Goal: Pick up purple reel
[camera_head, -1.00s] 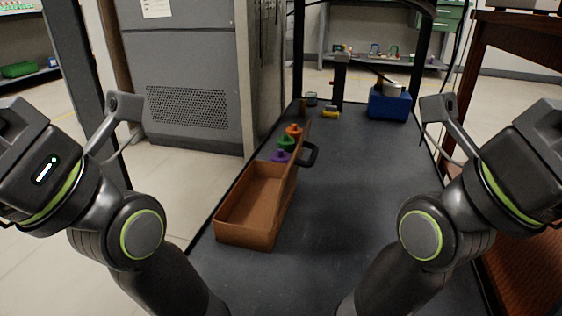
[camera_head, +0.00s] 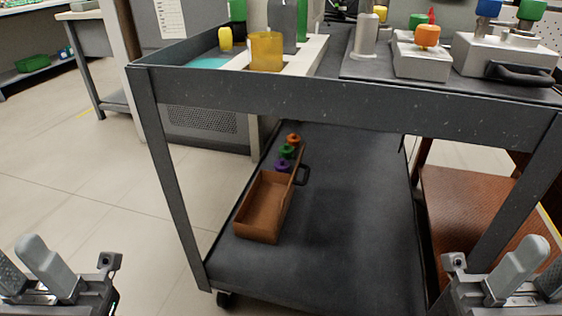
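The purple reel (camera_head: 282,166) is on the lower shelf of the cart, at the far end of a brown open-topped box (camera_head: 264,213). A green reel (camera_head: 287,152) and an orange reel (camera_head: 294,139) stand in line behind it. The purple reel's lower part is partly hidden by the box. My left gripper (camera_head: 27,270) is at the bottom left corner, open and empty, partly cut off. My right gripper (camera_head: 533,275) is at the bottom right corner, open and empty, also partly cut off. Both are far from the reels.
The upper cart tray (camera_head: 340,95) overhangs the lower shelf (camera_head: 345,215) and carries an orange cup (camera_head: 266,52) and metal devices (camera_head: 420,62). Cart legs (camera_head: 172,180) stand at both sides.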

